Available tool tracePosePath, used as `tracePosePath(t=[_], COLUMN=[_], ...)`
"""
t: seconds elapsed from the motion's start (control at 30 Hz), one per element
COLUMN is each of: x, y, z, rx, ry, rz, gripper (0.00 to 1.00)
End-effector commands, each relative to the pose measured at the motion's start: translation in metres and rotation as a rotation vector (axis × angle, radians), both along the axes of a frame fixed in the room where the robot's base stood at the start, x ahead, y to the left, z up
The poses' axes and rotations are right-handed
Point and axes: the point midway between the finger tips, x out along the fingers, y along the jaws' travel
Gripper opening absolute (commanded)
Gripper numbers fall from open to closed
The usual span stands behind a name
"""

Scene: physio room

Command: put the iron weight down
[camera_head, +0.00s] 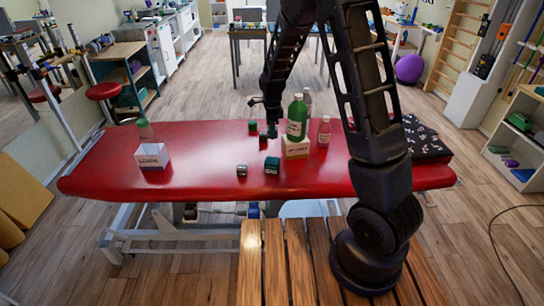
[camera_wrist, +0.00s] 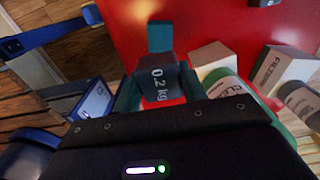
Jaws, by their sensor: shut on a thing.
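A dark grey iron weight (camera_wrist: 158,82) marked "0.2 kg" sits between the two teal fingers of my gripper (camera_wrist: 160,92) in the wrist view. My gripper is shut on it. A teal block-like part (camera_wrist: 160,37) shows just beyond the weight. In the head view my gripper (camera_head: 271,122) is over the middle of the red treatment table (camera_head: 205,150), left of the bottles. The weight is too small there to make out clearly, and I cannot tell whether it touches the table.
A green bottle (camera_head: 297,118) and a pinkish bottle (camera_head: 324,131) stand close right, by a white labelled box (camera_head: 295,148). Small green-and-dark blocks (camera_head: 271,165) lie in front. Another white box (camera_head: 152,156) is at left. Red surface between is clear; a black patterned item (camera_head: 425,139) lies right.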

Motion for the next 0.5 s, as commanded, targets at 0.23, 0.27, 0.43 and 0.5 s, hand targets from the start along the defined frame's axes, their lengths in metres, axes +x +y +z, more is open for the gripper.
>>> tracePosePath(t=[0.23, 0.27, 0.43, 0.5], x=[0.0, 0.0, 0.0, 0.0], y=[-0.001, -0.001, 0.0, 0.0], z=[-0.055, -0.062, -0.087, -0.093], rx=[-0.001, -0.001, 0.0, 0.0], ry=[0.003, 0.004, 0.001, 0.001], rz=[0.0, 0.0, 0.0, 0.0], gripper=[0.14, 0.14, 0.14, 0.14])
